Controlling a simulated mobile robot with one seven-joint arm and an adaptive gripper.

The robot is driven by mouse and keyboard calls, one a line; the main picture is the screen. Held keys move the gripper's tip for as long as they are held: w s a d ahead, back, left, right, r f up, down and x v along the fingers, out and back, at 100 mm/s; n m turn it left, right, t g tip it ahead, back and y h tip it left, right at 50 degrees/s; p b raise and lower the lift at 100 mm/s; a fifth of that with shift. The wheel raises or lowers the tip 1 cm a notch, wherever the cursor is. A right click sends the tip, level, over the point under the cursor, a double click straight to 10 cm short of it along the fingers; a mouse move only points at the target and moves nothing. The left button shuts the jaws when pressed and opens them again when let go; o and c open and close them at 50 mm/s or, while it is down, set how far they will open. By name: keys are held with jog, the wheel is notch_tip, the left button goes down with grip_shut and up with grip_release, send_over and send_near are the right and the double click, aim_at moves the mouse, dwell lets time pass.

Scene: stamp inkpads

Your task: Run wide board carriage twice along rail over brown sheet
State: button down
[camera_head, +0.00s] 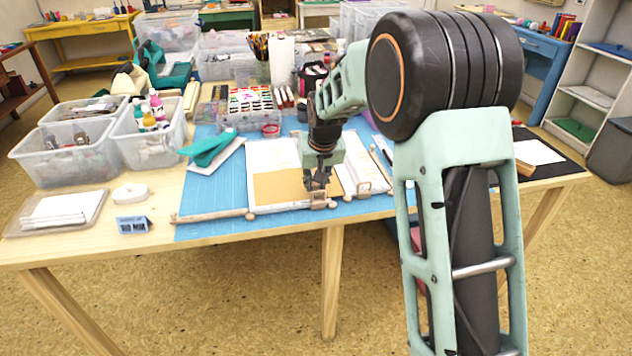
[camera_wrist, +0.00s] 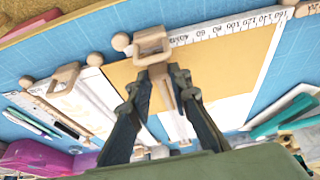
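The brown sheet (camera_head: 276,188) lies on white paper on the blue mat. A pale rail with a printed scale (camera_wrist: 230,27) runs along the sheet's edge. A wooden carriage (camera_wrist: 152,44) with a square open frame sits at the rail. My gripper (camera_wrist: 161,74) is over the sheet, with its fingers close on both sides of this carriage's wooden stem; it looks shut on it. A second wooden carriage (camera_wrist: 64,79) with a white board stands beside the sheet, also at right in the head view (camera_head: 364,187). My fingers partly hide the held carriage's board.
A teal stapler-like tool (camera_head: 208,147) lies on the mat left of the sheet. Clear bins (camera_head: 66,163) with bottles, a paint set (camera_head: 250,99) and a blue box (camera_head: 133,225) stand around. The mat left of the sheet (camera_head: 215,190) is mostly free.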

jog(key=c, duration=1.8)
grip_release()
jog(key=shift+o, duration=0.2)
jog(key=shift+r, duration=0.1)
jog(key=a+v, duration=0.1)
jog(key=v, duration=1)
jog(key=shift+s+d+r, duration=0.25)
jog(key=shift+d+r, duration=0.1)
jog(key=shift+d, duration=0.15)
